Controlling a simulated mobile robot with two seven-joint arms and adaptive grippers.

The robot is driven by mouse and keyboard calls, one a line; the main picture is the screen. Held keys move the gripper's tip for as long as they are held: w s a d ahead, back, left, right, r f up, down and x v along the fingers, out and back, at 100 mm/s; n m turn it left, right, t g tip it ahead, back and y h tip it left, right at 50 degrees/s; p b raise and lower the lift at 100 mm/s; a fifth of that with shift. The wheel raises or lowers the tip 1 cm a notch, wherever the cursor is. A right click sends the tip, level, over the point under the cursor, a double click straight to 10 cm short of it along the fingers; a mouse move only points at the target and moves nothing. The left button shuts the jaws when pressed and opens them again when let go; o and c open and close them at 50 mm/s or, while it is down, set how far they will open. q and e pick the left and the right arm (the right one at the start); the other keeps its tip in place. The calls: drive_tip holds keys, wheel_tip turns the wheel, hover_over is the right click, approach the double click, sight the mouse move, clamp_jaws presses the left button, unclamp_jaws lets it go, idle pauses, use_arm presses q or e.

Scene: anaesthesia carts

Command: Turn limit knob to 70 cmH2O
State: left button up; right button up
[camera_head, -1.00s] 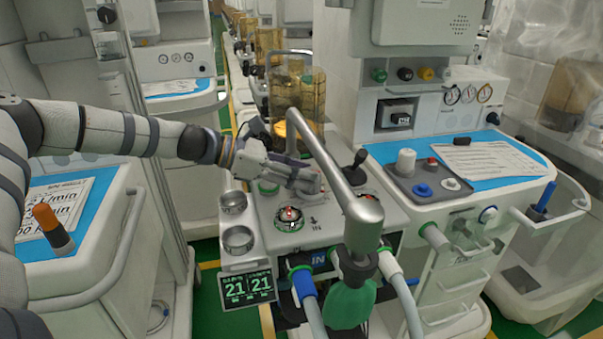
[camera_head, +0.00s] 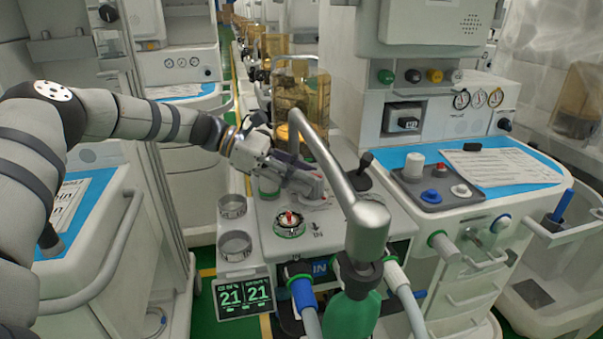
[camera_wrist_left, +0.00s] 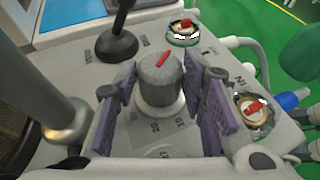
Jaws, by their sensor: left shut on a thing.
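The limit knob (camera_wrist_left: 160,85) is a grey ribbed knob with a red pointer line on top, on the light grey machine top (camera_head: 343,228). In the left wrist view the red line points away from the camera, tilted slightly right. The dial marks 10, 20 and 30 show on the near side of the knob; I cannot make out a 70. My left gripper (camera_wrist_left: 163,105) has its two purple-grey finger pads on either side of the knob and is shut on it. In the head view the left gripper (camera_head: 318,188) hides most of the knob. My right gripper is not in view.
A curved grey pipe (camera_head: 335,165) rises close in front of the gripper. A black lever (camera_head: 363,168) stands behind the knob. A valve with a red centre (camera_head: 289,222) sits nearby. A small screen (camera_head: 243,295) reads 21 and 21. Two round cups (camera_head: 234,245) are at left.

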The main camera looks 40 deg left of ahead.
use_arm(q)
drive_tip(key=shift+f, duration=0.15)
drive_tip(key=o, duration=1.2)
drive_tip(key=shift+d, duration=0.1)
drive_tip(key=shift+c, duration=0.2)
drive_tip(key=v, duration=1.1)
drive_tip(key=shift+w, duration=0.1)
drive_tip(key=shift+s+a+r, duration=0.25)
drive_tip(key=shift+a+r, duration=0.05)
drive_tip(key=shift+a, duration=0.15)
